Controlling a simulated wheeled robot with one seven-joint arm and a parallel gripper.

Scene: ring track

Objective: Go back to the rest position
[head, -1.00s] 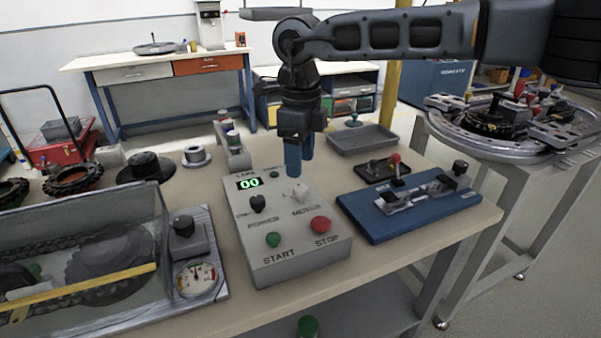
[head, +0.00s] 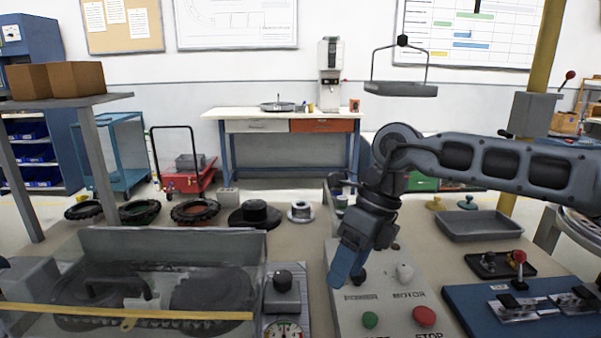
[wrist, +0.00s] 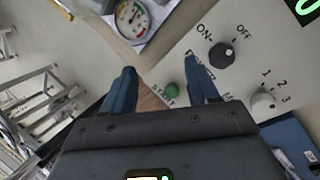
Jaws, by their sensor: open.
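My gripper (head: 347,262) hangs above the grey control box (head: 345,315) in the head view, tilted down and to the left. In the wrist view its two blue fingers (wrist: 163,88) are spread apart with nothing between them. The box bears a green START button (wrist: 173,90), a red STOP button (head: 424,316), a black power knob (wrist: 221,54) and a pale motor knob (wrist: 263,102). The power knob is partly behind the fingers in the head view. The gripper looks clear of the box, though the exact gap is hard to tell.
A clear-lidded case (head: 170,245) with a yellow bar stands left of the box. A gauge (head: 284,330) lies between them. A blue fixture (head: 470,300) and a grey tray (head: 480,226) are at right. Black rings (head: 195,211) and a spool (head: 301,211) stand along the back.

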